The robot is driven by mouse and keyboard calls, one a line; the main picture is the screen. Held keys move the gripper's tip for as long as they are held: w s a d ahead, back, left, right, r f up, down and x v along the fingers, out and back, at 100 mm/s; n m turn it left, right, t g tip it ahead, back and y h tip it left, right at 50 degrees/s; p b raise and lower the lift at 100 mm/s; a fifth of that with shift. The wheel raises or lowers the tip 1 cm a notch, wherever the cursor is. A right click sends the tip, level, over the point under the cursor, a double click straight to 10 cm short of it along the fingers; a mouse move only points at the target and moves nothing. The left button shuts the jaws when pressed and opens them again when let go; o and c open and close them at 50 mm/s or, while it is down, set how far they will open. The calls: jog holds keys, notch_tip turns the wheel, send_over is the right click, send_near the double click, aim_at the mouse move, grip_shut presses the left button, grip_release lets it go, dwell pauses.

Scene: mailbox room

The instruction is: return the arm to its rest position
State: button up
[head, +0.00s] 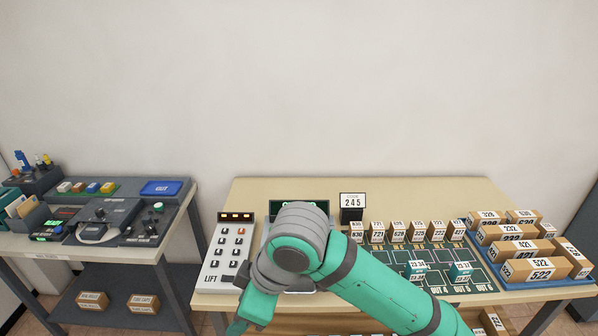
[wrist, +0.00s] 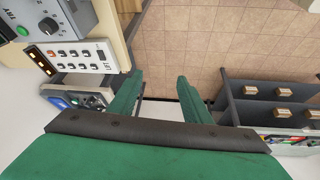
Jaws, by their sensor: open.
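My green arm (head: 375,285) reaches in from the lower right of the head view and bends at a grey joint in front of the table. My gripper shows in the wrist view (wrist: 158,98), with its two green fingers apart and nothing between them. Tiled floor and a white patch show past the fingertips. In the head view only a green part of the hand shows at the bottom edge, so the fingertips are hidden there.
The wooden table (head: 270,188) holds a LIFT keypad (head: 228,250), a 245 sign (head: 352,200), small numbered boxes and a blue tray (head: 540,280) of parcels. A grey bench (head: 180,225) with devices stands left. The wrist view shows shelving (wrist: 270,100) at right and open floor (wrist: 200,45).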

jog(key=w+a+r+m+t+y, duration=0.3)
jog(key=a+y, duration=0.2)
jog(key=a, duration=0.2)
jog(key=w+a+r+m+t+y, duration=0.2)
jog(key=w+a+r+t+y, duration=0.1)
jog(key=a+y, duration=0.25)
jog(key=w+d+f+m+t+h, duration=0.2)
jog(key=d+f+m+t+h, duration=0.35)
jog(key=f+m+t, duration=0.45)
jog(key=s+d+f+m+h, duration=0.65)
jog(key=s+d+f, duration=0.2)
jog(key=f, duration=0.35)
jog(key=s+d+f+n+h, duration=0.1)
jog(key=s+d+f, duration=0.1)
jog(key=s, duration=0.6)
jog(key=s+d+f+n+g+h, duration=0.1)
jog(key=s+d, duration=0.3)
jog(key=s, duration=0.4)
jog(key=s+d+f+n+g+h, duration=0.1)
jog(key=s+d+f+n, duration=0.2)
jog(key=s, duration=0.6)
jog(key=shift+f, duration=0.35)
